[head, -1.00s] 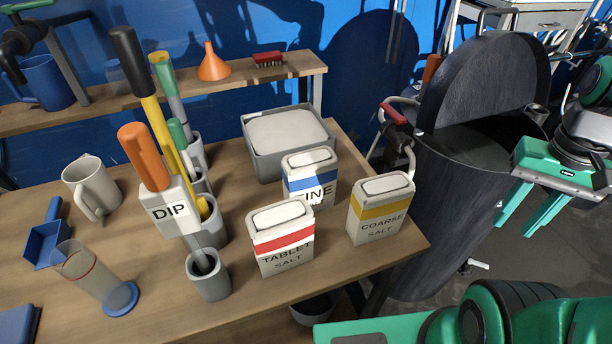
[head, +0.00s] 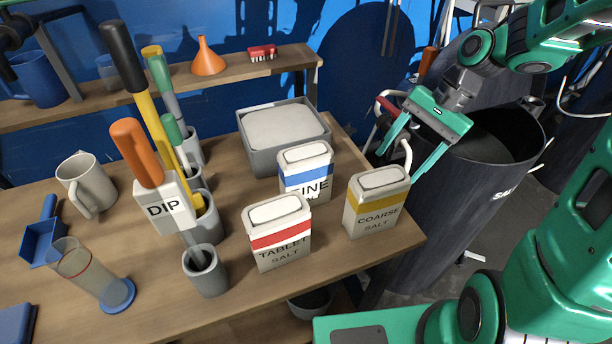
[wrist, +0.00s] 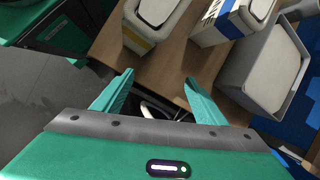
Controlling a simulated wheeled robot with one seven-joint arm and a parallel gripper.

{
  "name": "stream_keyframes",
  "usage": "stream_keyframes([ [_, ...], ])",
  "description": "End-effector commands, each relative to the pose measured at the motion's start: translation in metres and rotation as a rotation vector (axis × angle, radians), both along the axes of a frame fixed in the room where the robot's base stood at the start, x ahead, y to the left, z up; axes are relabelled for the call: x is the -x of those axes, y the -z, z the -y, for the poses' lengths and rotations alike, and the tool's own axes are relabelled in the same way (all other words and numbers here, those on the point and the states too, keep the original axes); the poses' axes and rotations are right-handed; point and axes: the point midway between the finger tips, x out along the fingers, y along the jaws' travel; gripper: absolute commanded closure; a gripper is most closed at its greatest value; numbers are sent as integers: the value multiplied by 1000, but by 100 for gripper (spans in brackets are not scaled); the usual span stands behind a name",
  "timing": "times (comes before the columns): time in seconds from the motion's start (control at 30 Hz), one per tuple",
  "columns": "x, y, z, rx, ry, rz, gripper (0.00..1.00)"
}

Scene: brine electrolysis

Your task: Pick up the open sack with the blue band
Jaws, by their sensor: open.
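The sack with the blue band (head: 305,172), lettered FINE, stands upright on the table behind the two other sacks. Its top shows a pale outlined opening. It also shows in the wrist view (wrist: 232,22) at the top, right of centre. My gripper (head: 402,158) is open and empty, fingers pointing down, to the right of the sacks near the table's right edge. It is apart from the blue-band sack, with the yellow-band sack (head: 376,203) in front. In the wrist view, my fingertips (wrist: 160,82) are spread with nothing between them.
The red-band TABLET SALT sack (head: 277,235) stands at front left of the blue-band sack. A grey bin (head: 257,157) is close behind it. A dark barrel (head: 440,215) stands right of the table. Tools in grey cups and a DIP holder (head: 171,212) are on the left.

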Motion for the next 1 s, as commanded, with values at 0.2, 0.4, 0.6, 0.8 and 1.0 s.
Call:
stream_keyframes([
  [0.2,-32,12,-59,-222,107,-151,34],
  [0.4,-36,13,-96,-441,204,-364,34],
  [0.6,-37,3,-112,-582,258,-523,34],
  [0.8,-36,0,-121,-627,271,-579,34],
  [1.0,-27,10,-147,-627,271,-583,34],
])
